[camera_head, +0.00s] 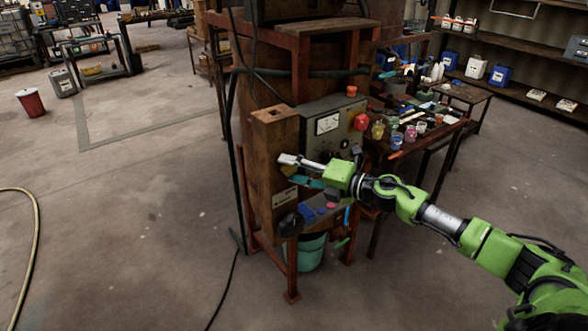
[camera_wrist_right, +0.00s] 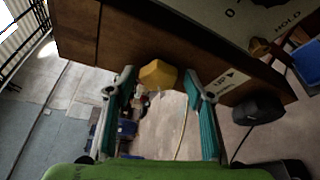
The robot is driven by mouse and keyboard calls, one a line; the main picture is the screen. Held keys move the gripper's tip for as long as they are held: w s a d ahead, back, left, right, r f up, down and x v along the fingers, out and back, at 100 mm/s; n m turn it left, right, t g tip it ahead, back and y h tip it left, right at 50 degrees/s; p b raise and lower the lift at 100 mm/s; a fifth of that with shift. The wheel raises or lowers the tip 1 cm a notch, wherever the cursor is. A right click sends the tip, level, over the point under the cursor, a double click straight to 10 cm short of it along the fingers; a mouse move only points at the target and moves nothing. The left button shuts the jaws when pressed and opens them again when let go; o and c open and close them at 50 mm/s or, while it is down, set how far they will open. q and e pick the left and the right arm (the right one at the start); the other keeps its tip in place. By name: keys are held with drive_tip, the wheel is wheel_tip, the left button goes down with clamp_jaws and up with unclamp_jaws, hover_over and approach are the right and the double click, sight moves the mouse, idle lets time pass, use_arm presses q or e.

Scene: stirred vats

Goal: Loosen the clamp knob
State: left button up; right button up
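The clamp knob (camera_wrist_right: 158,75) is a yellow, faceted knob on the side of a brown wooden post, seen at the top middle of the right wrist view. In the head view the post (camera_head: 273,140) stands at the front of the machine, and the knob is mostly hidden behind my gripper. My right gripper (camera_head: 296,170) is at the post's side. In the right wrist view its teal fingers (camera_wrist_right: 160,88) are spread apart, with the knob between or just beyond their tips. I cannot tell whether they touch it. My left gripper is not in view.
A black round knob (camera_wrist_right: 258,110) sits lower on the post. A grey control panel (camera_head: 335,128) with a gauge and red button is right of the post. A teal bucket (camera_head: 306,253) stands below. A cluttered bench (camera_head: 440,135) is behind.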

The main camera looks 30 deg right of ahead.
idle(0.3)
drive_tip(key=v, duration=1.2)
drive_tip(key=shift+r, duration=0.1)
idle(0.6)
